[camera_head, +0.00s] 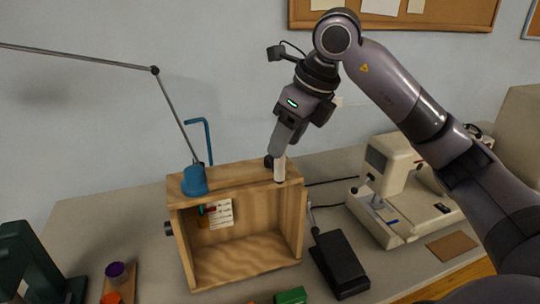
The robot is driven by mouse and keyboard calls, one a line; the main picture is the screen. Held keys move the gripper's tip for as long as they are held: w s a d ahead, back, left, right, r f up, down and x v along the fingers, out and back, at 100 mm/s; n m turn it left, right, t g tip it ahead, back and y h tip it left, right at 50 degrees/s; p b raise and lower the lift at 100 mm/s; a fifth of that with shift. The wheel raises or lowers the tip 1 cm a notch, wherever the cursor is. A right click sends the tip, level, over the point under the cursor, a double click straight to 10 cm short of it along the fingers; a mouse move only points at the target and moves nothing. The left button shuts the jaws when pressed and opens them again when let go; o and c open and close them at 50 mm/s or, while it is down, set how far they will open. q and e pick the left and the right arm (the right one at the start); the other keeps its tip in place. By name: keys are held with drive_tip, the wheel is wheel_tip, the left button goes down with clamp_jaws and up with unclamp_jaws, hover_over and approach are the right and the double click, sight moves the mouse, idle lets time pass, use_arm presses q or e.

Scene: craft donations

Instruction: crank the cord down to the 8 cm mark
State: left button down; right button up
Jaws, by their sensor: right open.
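An open-fronted wooden box (245,172) stands on the table. A small white card (218,214) with markings too small to read shows inside it, with a small red and green piece (207,210) beside it. No cord can be made out clearly. A blue bent rod (207,138), crank-like in shape, rises behind the box's top left. A dark knob (168,229) sits on the left side. My right gripper (280,172) points down at the box's top right edge, open, with nothing seen in it; contact cannot be told. My left gripper is out of view.
A blue lamp head (194,181) on a thin jointed arm hangs over the box's left corner. A black pedal (339,262) lies right of the box, near a cream sewing machine (390,195). A dark green machine (28,262) stands at left. Table left of the box is partly clear.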

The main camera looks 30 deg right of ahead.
sight(275, 163)
drive_tip(key=shift+p+x, duration=0.3)
drive_tip(key=shift+x, duration=2.6)
drive_tip(key=shift+a, duration=0.1)
clamp_jaws()
